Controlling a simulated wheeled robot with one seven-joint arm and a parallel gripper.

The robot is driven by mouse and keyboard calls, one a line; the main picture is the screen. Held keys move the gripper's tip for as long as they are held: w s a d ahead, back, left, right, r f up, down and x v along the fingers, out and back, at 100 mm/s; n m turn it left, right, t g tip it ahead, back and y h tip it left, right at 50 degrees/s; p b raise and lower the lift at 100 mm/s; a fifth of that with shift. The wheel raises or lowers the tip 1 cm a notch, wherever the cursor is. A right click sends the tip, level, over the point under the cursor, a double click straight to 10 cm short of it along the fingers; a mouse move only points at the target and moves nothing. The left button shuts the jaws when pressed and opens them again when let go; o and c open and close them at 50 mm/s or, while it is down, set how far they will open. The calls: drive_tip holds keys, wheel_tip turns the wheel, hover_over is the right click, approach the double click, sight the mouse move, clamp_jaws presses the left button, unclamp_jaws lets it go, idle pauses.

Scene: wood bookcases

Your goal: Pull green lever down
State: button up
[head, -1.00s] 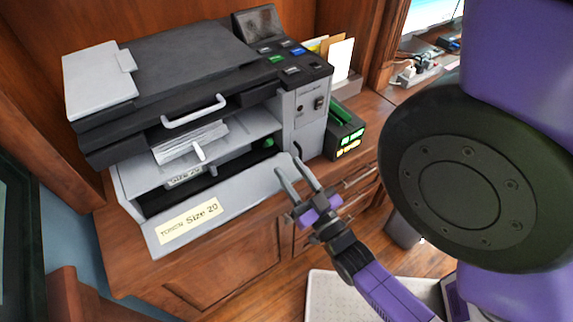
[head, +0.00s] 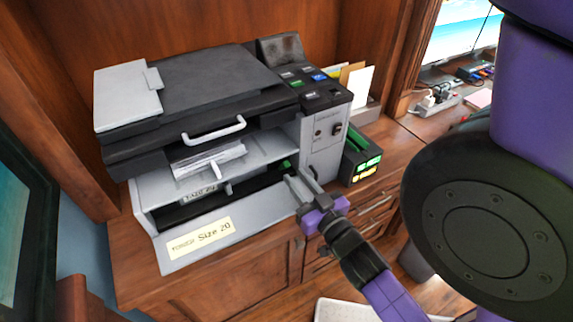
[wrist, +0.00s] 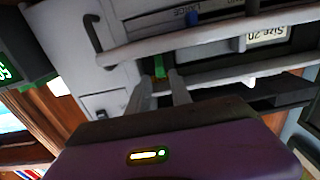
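The green lever (head: 286,164) is a small green piece inside the open front bay of the grey and black printer (head: 318,150), at the bay's right end. In the wrist view the green lever (wrist: 159,64) shows just beyond the gap between my fingertips. My gripper (head: 295,173) is at the right end of the bay, with its fingers pointing in toward the lever. In the wrist view my gripper (wrist: 158,82) has its two fingers apart, with nothing held. I cannot tell whether a finger touches the lever.
The printer's lowered front flap (head: 200,238) bears a yellow label. A handle (head: 214,131) juts out above the bay. A black box with lit green labels (head: 362,163) stands right of the printer on the wooden cabinet (head: 240,275). A picture frame (head: 25,235) is at the left.

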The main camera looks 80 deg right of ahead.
sight(286, 165)
drive_tip(key=shift+p+x, duration=0.6)
drive_tip(key=shift+x, duration=2.4)
drive_tip(key=shift+a, duration=0.1)
clamp_jaws()
